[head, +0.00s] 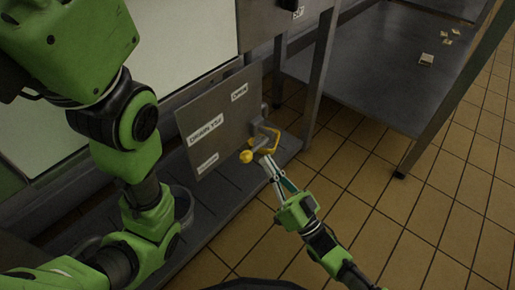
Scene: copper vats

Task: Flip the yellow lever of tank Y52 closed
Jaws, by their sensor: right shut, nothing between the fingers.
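A grey metal plate (220,122) carries white labels; one reads like "DRAIN Y52", one at its upper right reads "OPEN", and a lower one is too small to read. The yellow lever (247,156) shows at the plate's right edge, with a round knob and a bent yellow part by a grey metal fitting (265,133). My right gripper (265,162) is shut and empty, its fingertips right at the lever beside the knob. I cannot tell whether they touch. The fingers partly cover the lever. My left arm fills the left side; its gripper is out of view.
A steel table with a lower shelf (365,85) stands at the upper right, with small pale items (426,59) on it. The tiled floor (400,220) at the lower right is clear around my right arm.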

